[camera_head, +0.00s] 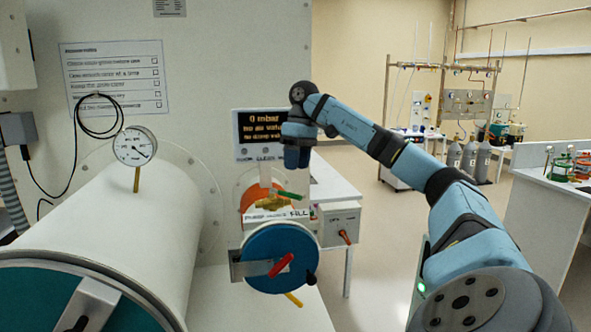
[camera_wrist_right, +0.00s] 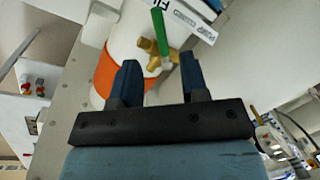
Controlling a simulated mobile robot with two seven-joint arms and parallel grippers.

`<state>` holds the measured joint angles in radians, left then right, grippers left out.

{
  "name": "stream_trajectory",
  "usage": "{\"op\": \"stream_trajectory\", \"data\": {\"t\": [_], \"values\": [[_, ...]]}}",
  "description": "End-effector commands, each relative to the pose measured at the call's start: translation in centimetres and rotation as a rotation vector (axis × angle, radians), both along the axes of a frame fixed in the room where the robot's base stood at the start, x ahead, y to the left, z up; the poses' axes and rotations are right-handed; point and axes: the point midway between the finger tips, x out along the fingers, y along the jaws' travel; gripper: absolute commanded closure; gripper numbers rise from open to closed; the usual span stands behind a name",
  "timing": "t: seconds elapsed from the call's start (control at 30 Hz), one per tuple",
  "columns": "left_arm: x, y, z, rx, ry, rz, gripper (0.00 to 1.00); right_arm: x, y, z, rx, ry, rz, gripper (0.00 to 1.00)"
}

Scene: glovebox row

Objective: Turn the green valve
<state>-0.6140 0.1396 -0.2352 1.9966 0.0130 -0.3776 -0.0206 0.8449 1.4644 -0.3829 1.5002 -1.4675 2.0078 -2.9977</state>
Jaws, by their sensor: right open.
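The green valve handle (camera_head: 289,194) is a thin lever on a brass fitting (camera_head: 270,202), above the sign marked FILL. My right gripper (camera_head: 296,166) points down just above the valve, in front of the small display. In the wrist view my right gripper (camera_wrist_right: 160,66) has its two dark fingers apart with nothing held. I cannot tell whether it touches the lever. My left gripper is out of view.
A blue round door (camera_head: 262,248) with a red handle (camera_head: 281,265) is below the valve. A display (camera_head: 258,130) stands close behind my gripper. A large white cylinder (camera_head: 125,235) with a gauge (camera_head: 135,146) is at left. A grey box (camera_head: 339,222) is right of the valve.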

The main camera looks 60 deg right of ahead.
Motion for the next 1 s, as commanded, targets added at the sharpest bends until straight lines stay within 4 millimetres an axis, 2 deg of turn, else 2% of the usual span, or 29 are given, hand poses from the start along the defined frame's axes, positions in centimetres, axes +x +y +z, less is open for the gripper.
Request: {"op": "stream_trajectory", "data": {"t": [0.27,0.43,0.57,0.77,1.0], "values": [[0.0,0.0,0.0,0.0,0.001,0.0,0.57,0.0,0.0,0.1,0.0,0.001,0.0,0.59],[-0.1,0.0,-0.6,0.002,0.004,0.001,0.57,-0.5,0.0,0.0,-0.033,-0.005,-0.021,0.98],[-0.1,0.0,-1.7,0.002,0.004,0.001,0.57,-1.7,0.6,0.1,-0.139,-0.034,-0.078,1.0],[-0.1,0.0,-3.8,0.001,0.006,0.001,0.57,-3.0,4.1,1.3,-0.382,-0.133,-0.16,1.0],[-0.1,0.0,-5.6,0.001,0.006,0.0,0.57,-2.9,10.3,1.9,-0.601,-0.27,-0.153,1.0]]}}
